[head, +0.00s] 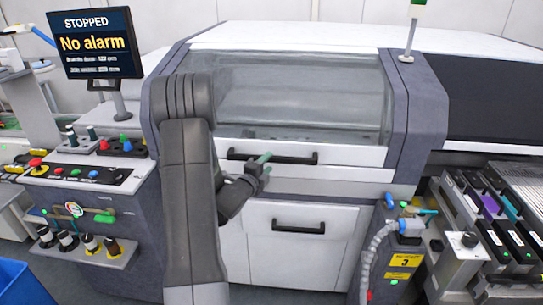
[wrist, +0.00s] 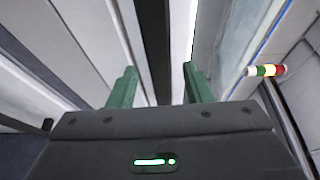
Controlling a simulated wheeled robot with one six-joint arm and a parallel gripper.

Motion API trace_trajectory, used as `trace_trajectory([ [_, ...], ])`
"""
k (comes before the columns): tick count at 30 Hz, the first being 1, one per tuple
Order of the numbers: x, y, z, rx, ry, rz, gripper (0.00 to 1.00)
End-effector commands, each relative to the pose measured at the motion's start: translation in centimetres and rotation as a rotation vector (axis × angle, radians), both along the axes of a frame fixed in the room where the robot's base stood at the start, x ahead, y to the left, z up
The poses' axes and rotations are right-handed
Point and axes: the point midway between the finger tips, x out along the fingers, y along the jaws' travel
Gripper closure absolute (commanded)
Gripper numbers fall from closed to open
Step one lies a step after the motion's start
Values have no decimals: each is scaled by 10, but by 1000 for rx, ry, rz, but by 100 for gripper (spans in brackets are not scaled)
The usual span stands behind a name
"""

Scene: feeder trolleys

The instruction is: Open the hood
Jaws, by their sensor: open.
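The hood (head: 300,95) is a clear window with a white lower frame on the machine, and it looks closed. Its black bar handle (head: 300,159) runs across the white frame. My gripper (head: 264,163) is in front of the handle's middle, with green fingers apart. In the wrist view the gripper (wrist: 158,82) is open, and the dark handle bar (wrist: 153,45) passes between the two fingers, nearer neither clearly touching. I cannot tell how deep the bar sits between them. My arm hides the hood's left part in the head view.
A lower white drawer has a second black handle (head: 298,226). A screen (head: 90,44) reads "STOPPED, No alarm". A button panel (head: 80,173) is at left. A blue connector with a grey hose (head: 405,226) and feeders (head: 490,205) are at right. A signal light (wrist: 266,71) shows in the wrist view.

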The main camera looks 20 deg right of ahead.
Motion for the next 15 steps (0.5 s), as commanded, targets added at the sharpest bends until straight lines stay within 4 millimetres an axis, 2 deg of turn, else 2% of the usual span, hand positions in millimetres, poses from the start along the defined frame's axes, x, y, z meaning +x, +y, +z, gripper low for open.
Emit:
trace_trajectory([
  [3,11,-16,2,0,0,-1,55],
  [6,17,-24,1,0,0,0,55],
  [15,22,-30,0,0,1,1,55],
])
